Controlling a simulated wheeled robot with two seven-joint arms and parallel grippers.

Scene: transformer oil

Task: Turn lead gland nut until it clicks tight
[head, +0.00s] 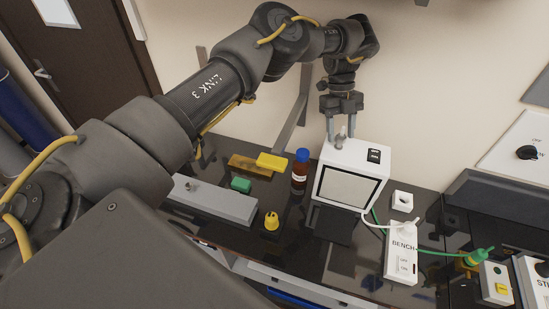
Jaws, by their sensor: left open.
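A white box (378,172) with a pale front panel stands on the dark bench. A small grey fitting (341,136) stands upright on its top near the back left; it looks like the lead gland nut, but its details are too small to make out. My left gripper (341,128) points down over the box top. Its fingers are open, with the tips close to the fitting, one on either side. I cannot tell whether they touch it. My right gripper is not in view.
A brown bottle with a blue cap (300,172), a yellow block (272,162), a green block (241,185) and a yellow cone-shaped piece (271,221) stand left of the box. A white BENCH socket strip (400,250) with leads lies at right. The wall is close behind.

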